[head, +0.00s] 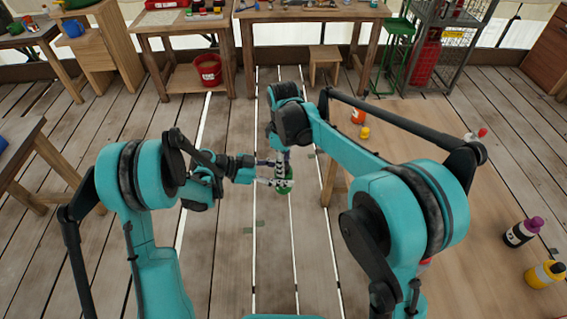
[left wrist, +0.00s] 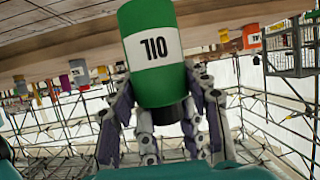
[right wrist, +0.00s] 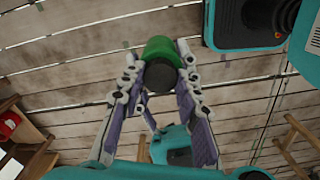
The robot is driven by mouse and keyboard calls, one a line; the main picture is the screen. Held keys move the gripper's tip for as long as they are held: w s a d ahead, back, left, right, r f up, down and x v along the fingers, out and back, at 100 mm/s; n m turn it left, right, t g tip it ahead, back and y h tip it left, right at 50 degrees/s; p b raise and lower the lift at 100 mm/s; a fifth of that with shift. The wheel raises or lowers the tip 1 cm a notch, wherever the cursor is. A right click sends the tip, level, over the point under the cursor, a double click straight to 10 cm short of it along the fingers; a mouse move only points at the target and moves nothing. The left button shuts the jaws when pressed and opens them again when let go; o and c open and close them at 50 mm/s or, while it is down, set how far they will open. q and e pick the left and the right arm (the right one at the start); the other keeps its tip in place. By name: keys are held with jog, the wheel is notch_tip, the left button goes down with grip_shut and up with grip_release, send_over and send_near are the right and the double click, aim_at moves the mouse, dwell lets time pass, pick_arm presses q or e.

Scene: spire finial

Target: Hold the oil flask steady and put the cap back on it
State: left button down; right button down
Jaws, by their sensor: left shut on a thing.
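The green oil flask (head: 286,187) is held in the air in front of me. In the left wrist view the flask (left wrist: 158,75) has a white OIL label and a dark cap or neck end (left wrist: 168,113); this picture is upside down. My left gripper (head: 274,181) is shut on the flask from the side. My right gripper (head: 282,160) is above it, pointing down. In the right wrist view the right fingers (right wrist: 160,62) are apart, on either side of the dark end (right wrist: 161,75). Whether they touch it is hard to tell.
A wooden table (head: 450,215) at right holds an orange bottle (head: 358,117), a yellow item (head: 364,132), a purple-capped bottle (head: 523,232) and a yellow bottle (head: 545,274). Workbenches, a red bucket (head: 208,70) and a stool (head: 325,58) stand at the back. Floor below the grippers is clear.

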jog(key=m, duration=1.2)
jog(key=c, duration=1.1)
grip_release()
jog(key=shift+r, duration=2.25)
jog(key=shift+c, duration=0.3)
